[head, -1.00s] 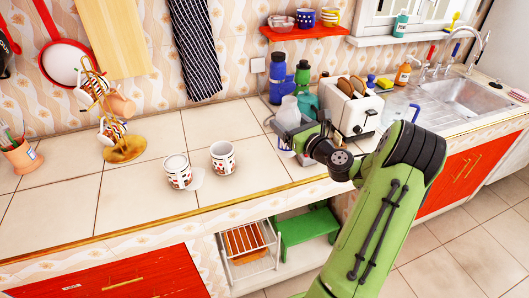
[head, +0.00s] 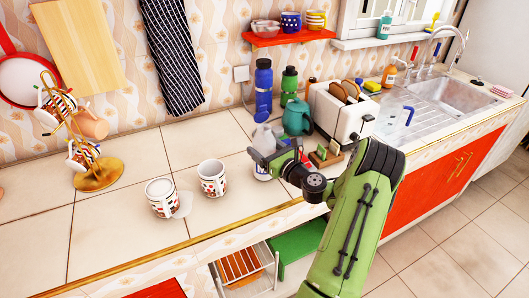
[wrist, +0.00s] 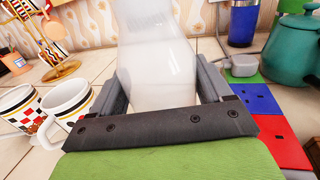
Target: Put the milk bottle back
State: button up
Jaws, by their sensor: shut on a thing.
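The milk bottle (wrist: 155,60) is translucent white and upright in the wrist view, between the two dark fingers of my gripper (wrist: 160,88). My gripper is shut on its body. In the head view, the pale top of the bottle (head: 263,136) shows above my gripper (head: 267,157), and its lower part shows just below. The bottle is over the counter, left of the toaster. I cannot tell whether its base touches the counter.
Two patterned mugs (head: 162,197) (head: 212,177) stand left of the bottle. A blue flask (head: 263,87), a teal teapot (head: 297,118) and a white toaster (head: 340,112) stand behind and to the right. A gold mug tree (head: 97,174) is at left. A red shelf (head: 290,38) hangs above.

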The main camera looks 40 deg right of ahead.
jog(key=shift+r, duration=0.1)
jog(key=o, duration=1.4)
